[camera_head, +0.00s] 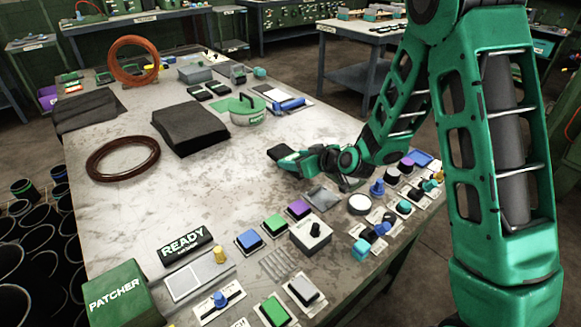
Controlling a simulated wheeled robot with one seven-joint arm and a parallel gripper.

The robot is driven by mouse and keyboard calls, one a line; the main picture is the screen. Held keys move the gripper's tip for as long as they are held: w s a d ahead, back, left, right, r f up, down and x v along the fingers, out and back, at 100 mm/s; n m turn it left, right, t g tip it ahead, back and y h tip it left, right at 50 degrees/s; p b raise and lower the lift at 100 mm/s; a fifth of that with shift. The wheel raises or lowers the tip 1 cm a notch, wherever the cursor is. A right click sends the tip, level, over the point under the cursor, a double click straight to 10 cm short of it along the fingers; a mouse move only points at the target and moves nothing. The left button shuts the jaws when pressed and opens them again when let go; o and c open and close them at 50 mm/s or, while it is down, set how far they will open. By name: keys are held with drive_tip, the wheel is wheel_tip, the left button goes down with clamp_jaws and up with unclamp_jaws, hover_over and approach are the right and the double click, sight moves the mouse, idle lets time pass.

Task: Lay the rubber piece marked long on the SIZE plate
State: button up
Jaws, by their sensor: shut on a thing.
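My gripper (290,158) is low over the middle right of the worktable, at the end of my green arm. It is shut on a dark piece, mostly hidden by the gripper itself; no marking on it can be read. I cannot tell whether this is the rubber piece marked long. No plate reading SIZE can be made out. A small grey square plate (322,196) lies just in front of my gripper, and a pale framed plate (186,283) lies below the READY block, apart from the gripper.
The worktable (240,185) is clear left of my gripper. Black sheets (190,128), a brown ring (122,158) and a green-lidded pot (247,112) stand farther back. Coloured buttons, knobs and a grey dial box (311,234) crowd the front edge. A green PATCHER box (120,293) stands front left.

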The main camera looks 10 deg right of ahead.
drive_tip(key=shift+f, duration=1.25)
drive_tip(key=shift+f, duration=0.1)
drive_tip(key=o, duration=1.3)
drive_tip(key=shift+c, duration=0.2)
